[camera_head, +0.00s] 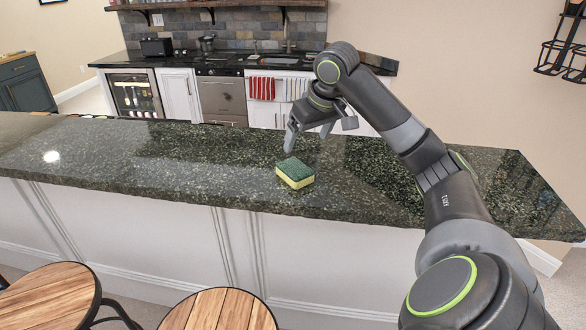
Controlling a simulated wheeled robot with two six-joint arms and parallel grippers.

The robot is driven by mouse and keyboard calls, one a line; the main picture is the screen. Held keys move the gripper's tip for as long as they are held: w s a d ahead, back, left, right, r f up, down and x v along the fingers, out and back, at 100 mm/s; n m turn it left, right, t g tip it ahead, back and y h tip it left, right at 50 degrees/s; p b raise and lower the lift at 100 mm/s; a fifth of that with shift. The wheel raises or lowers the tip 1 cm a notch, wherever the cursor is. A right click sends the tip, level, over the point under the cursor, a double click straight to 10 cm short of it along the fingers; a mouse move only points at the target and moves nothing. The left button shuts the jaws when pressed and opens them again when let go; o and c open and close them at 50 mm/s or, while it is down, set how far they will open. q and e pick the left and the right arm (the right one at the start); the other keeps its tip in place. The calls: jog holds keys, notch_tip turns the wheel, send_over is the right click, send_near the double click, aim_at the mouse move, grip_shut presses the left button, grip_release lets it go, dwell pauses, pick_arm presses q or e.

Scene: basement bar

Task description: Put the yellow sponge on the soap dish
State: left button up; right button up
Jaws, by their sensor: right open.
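The yellow sponge (295,179), with a dark green top, lies flat near the front edge of the dark speckled stone counter (130,165). My right gripper (308,142) is open and empty. It hangs just above and behind the sponge, its fingers pointing down and apart from it. My right arm comes in from the lower right. I cannot make out a soap dish in this view. My left gripper is not in view.
Two round wooden stools (45,294) (222,312) stand in front of the counter. The counter top left of the sponge is clear. Behind it is a back counter with a sink faucet (290,42), a toaster (157,47) and hanging towels (262,88).

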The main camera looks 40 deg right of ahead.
aim_at(296, 168)
jog(key=p+x, duration=0.1)
jog(key=x, duration=0.5)
jog(key=shift+w, duration=0.15)
jog(key=shift+x, duration=0.9)
jog(key=shift+f+p, duration=0.3)
jog(key=shift+p, duration=0.25)
jog(key=p+x, duration=0.1)
jog(key=x, duration=0.2)
jog(key=shift+w+d+f, duration=0.1)
jog(key=shift+d+f, duration=0.05)
jog(key=shift+f, duration=0.25)
jog(key=shift+w+f, duration=0.15)
jog(key=shift+f, duration=0.2)
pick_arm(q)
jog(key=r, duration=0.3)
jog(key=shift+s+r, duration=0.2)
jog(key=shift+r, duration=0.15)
pick_arm(e)
jog(key=shift+c, duration=0.3)
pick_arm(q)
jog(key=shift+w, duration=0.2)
pick_arm(e)
jog(key=c, duration=1)
